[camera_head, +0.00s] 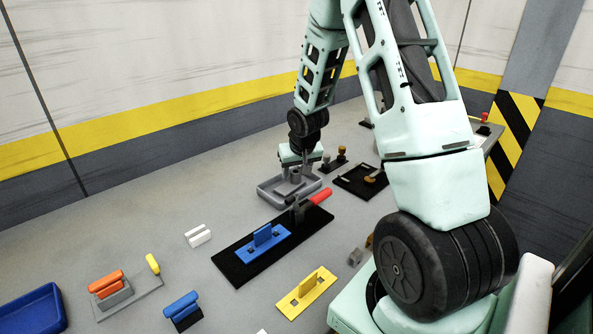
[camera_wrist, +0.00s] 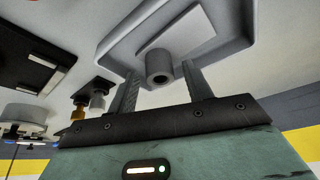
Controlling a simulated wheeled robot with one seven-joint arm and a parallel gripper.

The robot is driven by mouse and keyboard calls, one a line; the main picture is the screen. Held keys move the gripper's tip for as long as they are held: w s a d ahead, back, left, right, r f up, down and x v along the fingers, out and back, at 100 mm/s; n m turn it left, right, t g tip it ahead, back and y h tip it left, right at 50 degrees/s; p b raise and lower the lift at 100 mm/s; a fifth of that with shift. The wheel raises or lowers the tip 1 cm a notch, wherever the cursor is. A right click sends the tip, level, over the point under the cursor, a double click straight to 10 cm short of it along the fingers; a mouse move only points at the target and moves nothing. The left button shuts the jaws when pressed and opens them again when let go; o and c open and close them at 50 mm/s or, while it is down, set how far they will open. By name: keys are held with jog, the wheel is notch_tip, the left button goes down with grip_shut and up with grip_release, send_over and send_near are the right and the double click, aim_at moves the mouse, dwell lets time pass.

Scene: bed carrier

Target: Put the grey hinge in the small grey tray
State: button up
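The small grey tray (camera_head: 268,194) sits on the grey table at the centre, behind a black board. My gripper (camera_head: 297,174) points down into the tray. In the wrist view the tray (camera_wrist: 120,42) fills the top, and the grey hinge (camera_wrist: 182,32) is inside it, a pale flat plate with a round, hollow barrel. My gripper's two fingers (camera_wrist: 160,78) stand apart on either side of the barrel, with a visible gap on each side. In the head view the fingers mostly hide the hinge.
The black board (camera_head: 232,263) with a blue plate (camera_head: 263,244) and a red-handled tool (camera_head: 321,196) lies close in front of the tray. A yellow plate (camera_head: 306,292) and a white block (camera_head: 198,236) lie nearer; a blue bin (camera_head: 35,308) is far left.

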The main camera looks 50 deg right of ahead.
jog(key=p+v, duration=0.2)
jog(key=v, duration=1.5)
jog(key=shift+a+r, duration=0.15)
jog(key=shift+a, duration=0.05)
jog(key=s+a+n+g+y, duration=0.1)
jog(key=a+n, duration=0.2)
jog(key=a, duration=0.8)
jog(key=s+a+n+y, duration=0.1)
jog(key=s+a+n, duration=0.15)
jog(key=a, duration=0.75)
jog(key=s+a+f+n+g, duration=0.2)
jog(key=s+a+n, duration=0.5)
jog(key=s+a, duration=0.9)
jog(key=shift+s+g+y, duration=0.3)
jog(key=shift+s+g, duration=0.2)
jog(key=shift+s, duration=0.05)
jog(key=shift+n, duration=0.25)
